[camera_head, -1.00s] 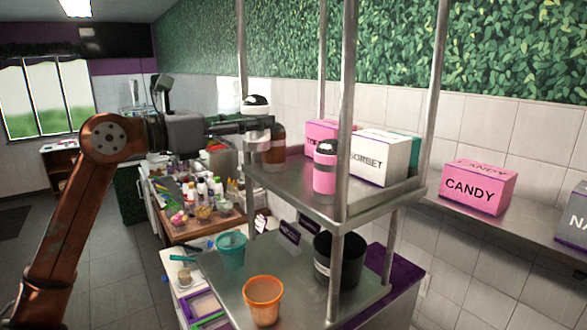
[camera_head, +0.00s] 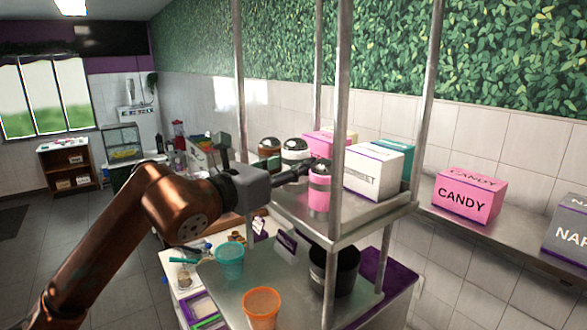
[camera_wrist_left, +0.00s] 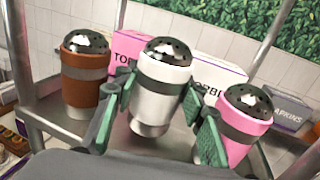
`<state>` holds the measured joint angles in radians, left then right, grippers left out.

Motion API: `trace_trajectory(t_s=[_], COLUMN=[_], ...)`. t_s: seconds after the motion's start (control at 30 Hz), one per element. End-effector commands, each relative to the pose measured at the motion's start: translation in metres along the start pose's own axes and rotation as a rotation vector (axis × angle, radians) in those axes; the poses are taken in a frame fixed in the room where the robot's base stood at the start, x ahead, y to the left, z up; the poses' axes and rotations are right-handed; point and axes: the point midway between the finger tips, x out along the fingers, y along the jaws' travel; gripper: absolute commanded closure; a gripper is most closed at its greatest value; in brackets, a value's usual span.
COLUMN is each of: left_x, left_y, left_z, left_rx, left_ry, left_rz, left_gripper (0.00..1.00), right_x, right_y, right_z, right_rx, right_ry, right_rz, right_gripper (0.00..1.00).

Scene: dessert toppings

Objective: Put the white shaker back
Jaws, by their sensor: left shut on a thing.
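The white shaker (camera_head: 295,147) with a perforated metal dome lid is on or just above the upper metal shelf (camera_head: 345,222); I cannot tell if its base touches. My left gripper (camera_head: 301,170) is shut on it, its green fingers on either side of the body in the left wrist view (camera_wrist_left: 158,102). The shaker (camera_wrist_left: 160,85) looks nearly upright there. The brown shaker (camera_wrist_left: 86,88) stands to its left and the pink shaker (camera_wrist_left: 240,130) to its right. In the head view, the pink shaker (camera_head: 319,192) is in front and the brown shaker (camera_head: 269,146) behind. My right gripper is not in view.
A white sorbet box (camera_head: 372,173) and pink boxes stand behind the shakers. Metal posts (camera_head: 340,120) rise at the shelf corners near my gripper. On the lower shelf are a teal cup (camera_head: 229,260), an orange cup (camera_head: 261,308) and a black container (camera_head: 343,272).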

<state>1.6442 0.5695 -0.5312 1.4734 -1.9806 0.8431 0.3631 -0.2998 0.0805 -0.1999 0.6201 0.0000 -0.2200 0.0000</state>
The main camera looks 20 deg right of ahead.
Motion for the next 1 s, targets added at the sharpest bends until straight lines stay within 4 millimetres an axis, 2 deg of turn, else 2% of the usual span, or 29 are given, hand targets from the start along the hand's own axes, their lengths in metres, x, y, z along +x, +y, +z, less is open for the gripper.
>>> trace_trajectory(t_s=[0.13,0.37,0.4,0.63,0.9,1.0], left_x=[0.000,0.000,0.000,0.000,-0.001,-0.007], left_y=[0.000,0.000,0.000,0.000,0.000,0.000], left_z=[-0.015,-0.018,-0.018,-0.018,-0.018,-0.018], left_rx=[0.000,0.000,-0.001,0.000,0.000,0.001], left_ry=[0.000,0.000,0.001,0.001,0.000,-0.001], left_rz=[0.000,0.000,0.000,0.000,0.000,0.000], left_gripper=[0.89,0.89,0.60,0.45,0.45,0.45], right_x=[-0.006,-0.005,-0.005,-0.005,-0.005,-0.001], right_y=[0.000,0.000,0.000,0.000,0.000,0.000], right_z=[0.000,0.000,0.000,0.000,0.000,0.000], right_rx=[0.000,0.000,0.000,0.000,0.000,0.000], right_ry=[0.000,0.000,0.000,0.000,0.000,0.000], right_rz=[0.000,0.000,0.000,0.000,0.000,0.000], right_gripper=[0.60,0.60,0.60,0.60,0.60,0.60])
